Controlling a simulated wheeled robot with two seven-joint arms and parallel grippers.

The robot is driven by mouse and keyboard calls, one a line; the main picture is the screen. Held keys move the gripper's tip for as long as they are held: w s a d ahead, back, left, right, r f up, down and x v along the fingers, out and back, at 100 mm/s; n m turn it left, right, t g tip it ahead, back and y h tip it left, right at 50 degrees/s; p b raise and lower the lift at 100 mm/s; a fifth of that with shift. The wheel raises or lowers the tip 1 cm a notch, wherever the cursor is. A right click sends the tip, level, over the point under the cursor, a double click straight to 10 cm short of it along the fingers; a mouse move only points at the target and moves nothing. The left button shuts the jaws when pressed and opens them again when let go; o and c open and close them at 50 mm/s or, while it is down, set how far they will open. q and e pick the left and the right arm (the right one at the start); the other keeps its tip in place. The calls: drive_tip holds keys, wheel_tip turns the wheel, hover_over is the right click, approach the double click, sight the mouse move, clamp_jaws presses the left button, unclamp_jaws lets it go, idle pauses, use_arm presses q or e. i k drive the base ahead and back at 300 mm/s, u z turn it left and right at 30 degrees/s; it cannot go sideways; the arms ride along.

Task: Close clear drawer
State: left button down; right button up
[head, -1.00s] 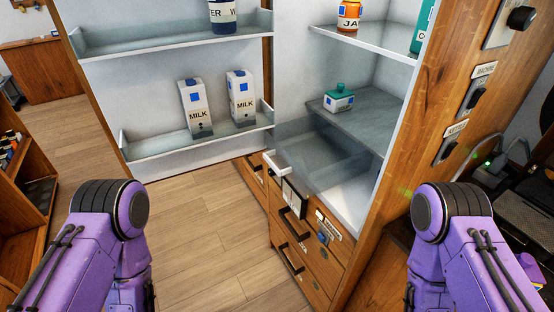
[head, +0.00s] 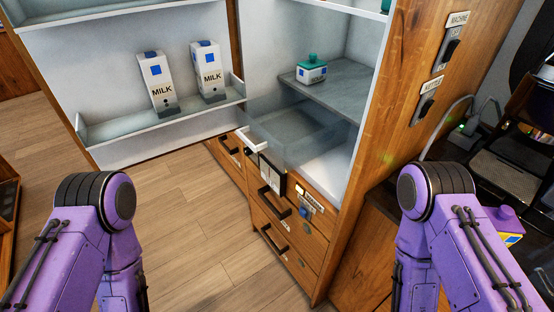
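The clear drawer (head: 305,143) is see-through and sits low in the open fridge, below the grey shelf. It appears pulled out part way, with its front edge projecting over the wooden drawers. It looks empty. Only the purple links of my two arms show, left and right of the fridge. Both of my grippers are out of view, so their positions relative to the drawer cannot be seen.
The open fridge door (head: 120,148) at left holds two milk cartons (head: 157,82) (head: 209,73). A soup container (head: 311,69) stands on the grey shelf (head: 345,98). Wooden drawers (head: 287,222) are below. A dark appliance (head: 515,165) is at right. The wooden floor (head: 185,225) in front is clear.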

sight(244, 119)
drive_tip(key=z, duration=1.3)
drive_tip(key=k, duration=0.85)
drive_tip(key=u, duration=0.7)
drive_tip(key=i, duration=1)
